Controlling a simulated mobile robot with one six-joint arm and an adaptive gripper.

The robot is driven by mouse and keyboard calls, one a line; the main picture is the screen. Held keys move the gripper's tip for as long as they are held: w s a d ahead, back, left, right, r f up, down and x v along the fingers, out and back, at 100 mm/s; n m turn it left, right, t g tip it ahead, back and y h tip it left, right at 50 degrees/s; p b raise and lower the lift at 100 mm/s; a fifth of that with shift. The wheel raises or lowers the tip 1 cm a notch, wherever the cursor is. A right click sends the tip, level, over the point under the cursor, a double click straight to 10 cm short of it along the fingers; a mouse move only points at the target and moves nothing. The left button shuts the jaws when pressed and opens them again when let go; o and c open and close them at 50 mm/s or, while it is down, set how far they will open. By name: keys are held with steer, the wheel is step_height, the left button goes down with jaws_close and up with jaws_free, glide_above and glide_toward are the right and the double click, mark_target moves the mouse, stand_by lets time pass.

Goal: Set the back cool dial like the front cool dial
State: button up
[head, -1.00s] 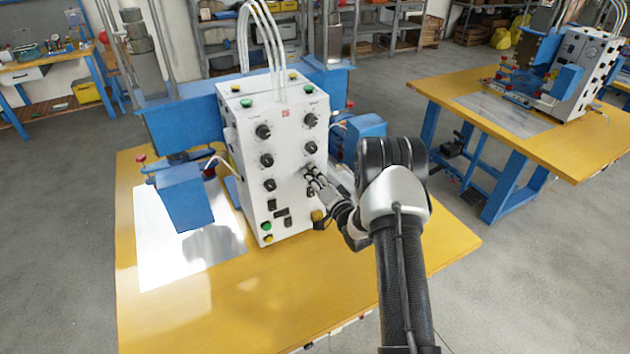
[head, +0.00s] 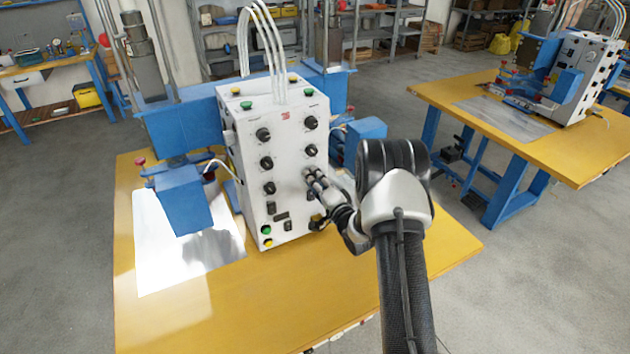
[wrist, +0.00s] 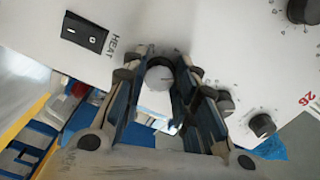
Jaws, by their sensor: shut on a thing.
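The white control box (head: 289,170) has two columns of black dials on its face. The left column shows an upper dial (head: 263,135), a middle dial (head: 266,163) and a lower dial (head: 269,188). The right column shows an upper dial (head: 311,123) and a middle dial (head: 311,150). My gripper (head: 308,174) is at the lowest place in the right column and hides the dial there. In the wrist view, its fingers are shut around a dial with a round grey face (wrist: 159,77). The dial labels are too small to read, and its pointer is unclear.
A rocker switch (wrist: 84,33) marked HEAT is beside the held dial. Another dial (wrist: 262,125) lies close to the right finger. Green and yellow buttons (head: 266,230) are low on the box. Blue press parts (head: 185,198) flank the box on the yellow table (head: 215,305).

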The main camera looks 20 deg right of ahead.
steer(key=o, duration=1)
steer(key=shift+o, duration=0.2)
steer(key=s, duration=1.2)
steer(key=shift+d, duration=0.15)
